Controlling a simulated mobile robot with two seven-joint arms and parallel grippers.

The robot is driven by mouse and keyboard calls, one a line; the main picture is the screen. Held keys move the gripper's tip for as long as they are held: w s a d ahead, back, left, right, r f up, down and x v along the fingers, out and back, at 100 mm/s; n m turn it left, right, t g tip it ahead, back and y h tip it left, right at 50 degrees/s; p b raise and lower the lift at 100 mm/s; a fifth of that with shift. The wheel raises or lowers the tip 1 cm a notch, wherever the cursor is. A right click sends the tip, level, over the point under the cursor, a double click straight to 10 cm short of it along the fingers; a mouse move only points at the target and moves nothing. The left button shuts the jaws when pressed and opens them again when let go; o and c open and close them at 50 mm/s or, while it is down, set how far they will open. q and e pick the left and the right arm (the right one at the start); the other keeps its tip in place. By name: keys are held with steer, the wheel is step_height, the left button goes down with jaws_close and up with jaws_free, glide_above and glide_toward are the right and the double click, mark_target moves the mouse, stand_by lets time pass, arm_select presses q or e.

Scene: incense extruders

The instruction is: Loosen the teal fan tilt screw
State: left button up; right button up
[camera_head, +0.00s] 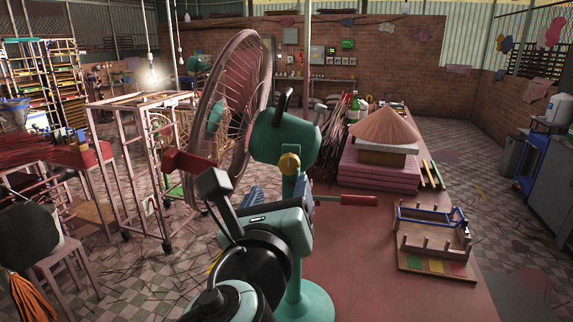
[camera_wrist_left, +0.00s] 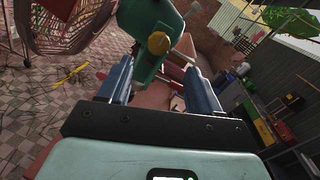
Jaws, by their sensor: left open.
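The teal fan (camera_head: 285,138) stands upright, with its round wire cage facing left. Its tilt screw (camera_head: 289,163) is a yellow knob at the joint below the motor housing. My left gripper (camera_head: 278,190) is open, just below the knob and in front of the fan's post. In the left wrist view, the yellow knob (camera_wrist_left: 158,43) shows ahead, between the blue fingers and slightly beyond their tips. The gripper (camera_wrist_left: 160,72) appears empty there, and I see no finger touching the knob. My wrist hides part of the fan's post. My right gripper is not in view.
The red-topped table (camera_head: 345,270) runs beside the fan. It holds a conical hat (camera_head: 385,127) on stacked pink boards and a small wooden frame (camera_head: 433,235). A red handle (camera_head: 359,200) lies right of the gripper. A metal rack (camera_head: 125,165) stands on the left.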

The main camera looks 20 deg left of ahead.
mark_target(288, 166)
arm_select(q)
steer(key=w, duration=0.3)
steer(key=w+a+p, duration=0.1)
steer(key=w, duration=0.6)
steer(key=shift+a, duration=0.25)
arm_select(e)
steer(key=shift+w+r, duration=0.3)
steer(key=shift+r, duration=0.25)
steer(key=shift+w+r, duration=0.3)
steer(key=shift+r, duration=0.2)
arm_select(q)
steer(key=shift+s, duration=0.1)
steer(key=shift+f, duration=0.1)
steer(key=c, duration=1)
